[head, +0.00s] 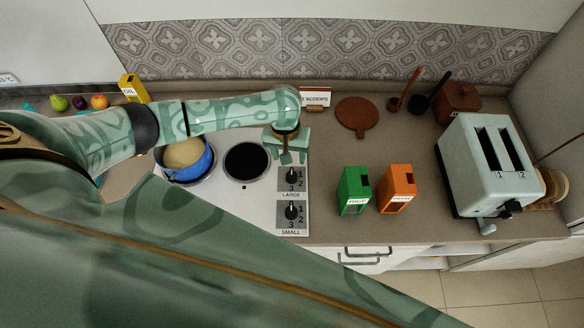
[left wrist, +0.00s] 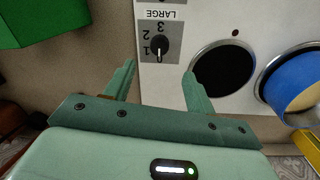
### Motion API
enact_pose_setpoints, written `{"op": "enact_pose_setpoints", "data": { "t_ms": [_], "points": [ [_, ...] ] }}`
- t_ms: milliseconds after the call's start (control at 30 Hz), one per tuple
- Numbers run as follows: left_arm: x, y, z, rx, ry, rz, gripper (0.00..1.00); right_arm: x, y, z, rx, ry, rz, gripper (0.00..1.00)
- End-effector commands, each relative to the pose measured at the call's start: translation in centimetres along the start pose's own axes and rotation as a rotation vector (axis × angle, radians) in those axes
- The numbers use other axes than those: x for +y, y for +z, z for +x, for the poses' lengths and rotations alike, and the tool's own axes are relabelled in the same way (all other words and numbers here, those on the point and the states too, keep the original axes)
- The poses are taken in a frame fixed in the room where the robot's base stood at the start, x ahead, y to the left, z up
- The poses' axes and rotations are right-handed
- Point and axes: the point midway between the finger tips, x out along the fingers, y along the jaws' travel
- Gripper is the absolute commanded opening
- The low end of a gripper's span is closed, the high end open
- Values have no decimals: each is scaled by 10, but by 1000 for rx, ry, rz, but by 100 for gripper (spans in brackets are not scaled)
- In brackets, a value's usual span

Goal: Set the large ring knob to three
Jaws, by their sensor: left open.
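The large ring knob (head: 291,174) is a black dial on the white stove panel, above the LARGE label. It also shows in the left wrist view (left wrist: 159,44), with numbers beside it and its pale mark seemingly toward 0. My left gripper (head: 288,157) is just behind the knob in the head view. In the left wrist view, its open fingers (left wrist: 159,70) are spread on either side of the knob's line, with nothing between them and apart from it. My right gripper is not in view.
The small ring knob (head: 291,212) sits in front of the large one. A black ring (head: 247,162) and a blue pot (head: 188,168) are to the left. Green (head: 354,191) and orange (head: 397,188) boxes and a toaster (head: 490,170) stand on the right.

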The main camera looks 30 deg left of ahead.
Motion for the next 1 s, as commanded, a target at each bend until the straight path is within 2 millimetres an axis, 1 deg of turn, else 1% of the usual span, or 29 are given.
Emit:
{"op": "enact_pose_setpoints", "data": {
  "t_ms": [33, 200, 300, 400, 500, 600, 867, 900, 967, 1000],
  "points": [
    [0, 1, 18, -4, -1, -2, 55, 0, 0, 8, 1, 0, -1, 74],
    [0, 1, 61, -2, -1, 0, 55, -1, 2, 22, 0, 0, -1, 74],
    [0, 0, 81, -1, 0, 0, 55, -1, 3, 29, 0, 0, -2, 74],
    [0, 0, 96, 0, -1, 1, 55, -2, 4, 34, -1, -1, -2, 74],
    [1, 0, 104, 0, 1, 2, 55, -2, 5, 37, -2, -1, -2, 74],
    [0, 0, 108, 1, 1, 1, 55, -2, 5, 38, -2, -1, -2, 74],
    [0, 0, 108, 1, 2, 1, 55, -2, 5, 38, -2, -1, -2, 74],
    [0, 0, 108, 1, 2, 2, 44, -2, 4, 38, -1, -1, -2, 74],
    [0, 0, 108, 1, 1, 2, 27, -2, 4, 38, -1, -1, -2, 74],
    [0, 0, 108, 1, 1, 2, 16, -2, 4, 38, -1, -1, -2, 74]
  ]
}}
